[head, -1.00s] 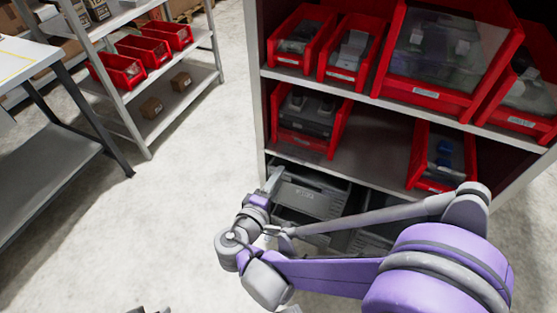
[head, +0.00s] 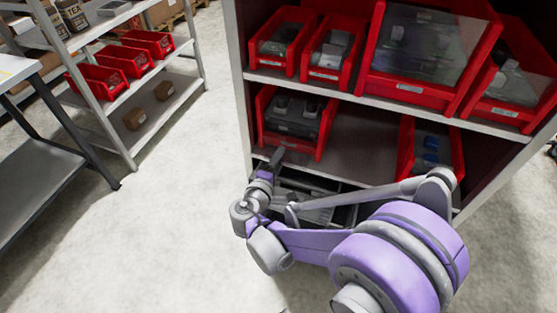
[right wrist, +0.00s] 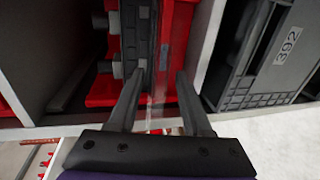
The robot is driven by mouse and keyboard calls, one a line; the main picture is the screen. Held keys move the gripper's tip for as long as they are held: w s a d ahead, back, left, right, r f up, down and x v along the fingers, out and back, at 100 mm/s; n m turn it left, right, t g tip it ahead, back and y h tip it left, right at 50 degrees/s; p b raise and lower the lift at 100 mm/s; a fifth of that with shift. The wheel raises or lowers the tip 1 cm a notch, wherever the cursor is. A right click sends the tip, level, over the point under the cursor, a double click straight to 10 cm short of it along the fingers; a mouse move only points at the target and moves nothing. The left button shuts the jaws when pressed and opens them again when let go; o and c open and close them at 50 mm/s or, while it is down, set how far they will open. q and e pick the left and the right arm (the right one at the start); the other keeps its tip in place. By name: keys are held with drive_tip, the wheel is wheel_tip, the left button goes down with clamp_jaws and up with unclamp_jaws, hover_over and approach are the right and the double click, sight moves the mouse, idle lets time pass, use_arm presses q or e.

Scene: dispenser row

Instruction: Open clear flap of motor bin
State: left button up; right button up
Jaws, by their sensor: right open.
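A red bin (head: 265,110) holding a dark block with pale round knobs stands at the left end of the lower shelf. Its front faces me, and its clear flap is hard to make out. My right gripper (head: 275,160) is just in front of this bin's lower front edge. In the right wrist view the gripper (right wrist: 157,82) is open, its fingers apart before the bin's red front (right wrist: 177,45), which appears sideways. Nothing is clearly held between the fingers. I cannot tell whether either finger touches the bin. My left gripper is out of view.
Another red bin (head: 405,150) with blue parts stands right on the same shelf (head: 355,150). Several red bins, one large with a clear front (head: 425,50), fill the shelf above. Grey crates (right wrist: 265,55) sit below. A rack and table stand left; the floor (head: 170,220) between is clear.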

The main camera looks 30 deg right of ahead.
clamp_jaws()
idle(1.4)
